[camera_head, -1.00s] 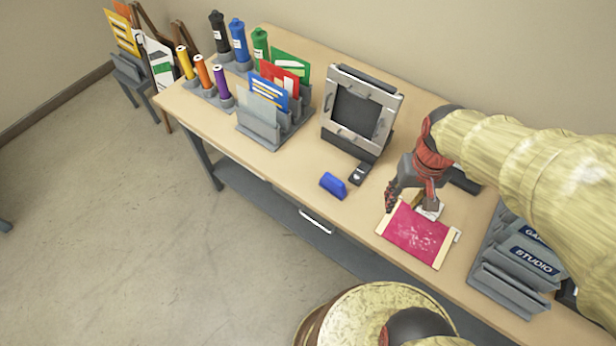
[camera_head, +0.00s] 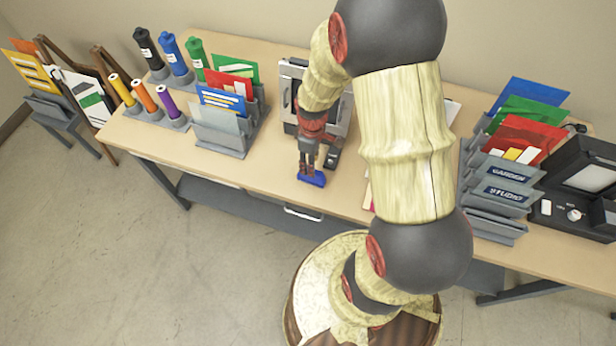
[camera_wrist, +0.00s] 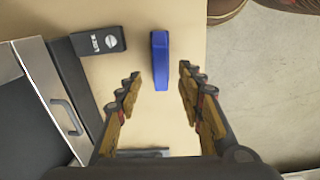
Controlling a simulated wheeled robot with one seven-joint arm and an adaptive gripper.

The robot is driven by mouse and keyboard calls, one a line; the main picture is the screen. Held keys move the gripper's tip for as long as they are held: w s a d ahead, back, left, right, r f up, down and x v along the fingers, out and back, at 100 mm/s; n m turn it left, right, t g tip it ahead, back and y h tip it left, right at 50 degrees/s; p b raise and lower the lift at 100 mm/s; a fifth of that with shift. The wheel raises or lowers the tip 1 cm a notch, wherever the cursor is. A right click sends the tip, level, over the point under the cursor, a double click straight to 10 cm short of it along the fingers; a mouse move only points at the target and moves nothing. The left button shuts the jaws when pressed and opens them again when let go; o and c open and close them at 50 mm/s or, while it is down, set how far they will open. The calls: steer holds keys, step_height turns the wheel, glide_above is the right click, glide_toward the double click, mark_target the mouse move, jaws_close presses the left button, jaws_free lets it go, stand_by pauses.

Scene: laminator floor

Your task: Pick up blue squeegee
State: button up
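The blue squeegee (camera_head: 312,178) lies on the table near its front edge, in front of the grey framed device. In the wrist view the blue squeegee (camera_wrist: 160,60) lies upright in the picture, ahead of and between the two fingers. My gripper (camera_head: 309,168) is just above it in the head view and hides part of it. In the wrist view my gripper (camera_wrist: 158,80) is open, with the fingers wide apart on either side of the squeegee's near end. I see no contact between fingers and squeegee.
A card rack (camera_head: 222,140) stands left on the table (camera_head: 260,172). A labelled rack (camera_head: 490,215) stands right. The table edge is close by.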

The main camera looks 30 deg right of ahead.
step_height(320, 180, down, 7)
steer(key=shift+w+r+b, duration=0.1)
steer(key=shift+w+b, duration=0.05)
steer(key=shift+b, duration=0.2)
steer(key=shift+a, duration=0.1)
steer(key=shift+c, duration=0.6)
steer(key=c, duration=0.8)
jaws_close()
